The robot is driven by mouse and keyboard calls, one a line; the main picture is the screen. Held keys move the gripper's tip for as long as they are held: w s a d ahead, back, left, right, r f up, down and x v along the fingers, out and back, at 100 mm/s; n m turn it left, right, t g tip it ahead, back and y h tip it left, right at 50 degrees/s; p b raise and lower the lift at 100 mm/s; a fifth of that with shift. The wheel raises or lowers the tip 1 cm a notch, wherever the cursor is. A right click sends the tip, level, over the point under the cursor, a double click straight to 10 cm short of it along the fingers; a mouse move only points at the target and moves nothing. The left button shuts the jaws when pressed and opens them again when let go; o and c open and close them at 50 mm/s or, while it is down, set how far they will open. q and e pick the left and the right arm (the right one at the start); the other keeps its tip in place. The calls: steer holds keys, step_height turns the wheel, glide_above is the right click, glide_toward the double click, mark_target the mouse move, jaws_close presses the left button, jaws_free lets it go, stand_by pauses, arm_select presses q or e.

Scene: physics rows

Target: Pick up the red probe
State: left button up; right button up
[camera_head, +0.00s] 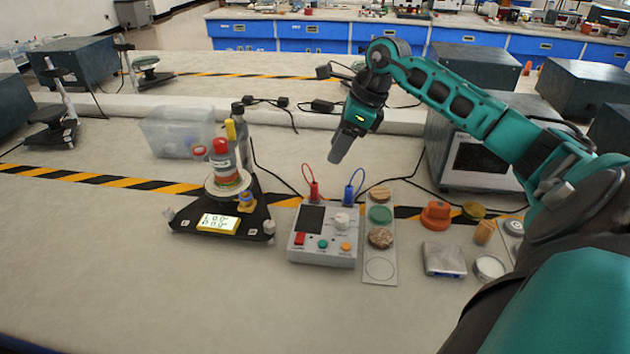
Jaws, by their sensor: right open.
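The red probe (313,190) stands upright at the back left of the grey meter box (322,256), with a red cable looping up from it. A similar blue probe (349,195) stands to its right, with a blue cable. My right gripper (338,156) hangs from the teal arm above and behind the box, pointing down. It is open, with nothing seen in it, and apart from both probes. Its fingers overlap in this view, so the gap between them is hidden. My left gripper is out of view.
Left of the box is a black triangular stand (257,213) with stacked coloured discs. A strip with round samples (380,291) lies close on the right, then an orange knob-shaped object (435,215) and a small scale (444,261). The bench front is clear.

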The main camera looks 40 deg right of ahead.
mark_target(315, 184)
steer(key=x, duration=1.2)
steer(key=shift+w+f, duration=0.3)
steer(key=shift+w, duration=0.2)
steer(key=shift+c, duration=0.3)
jaws_close()
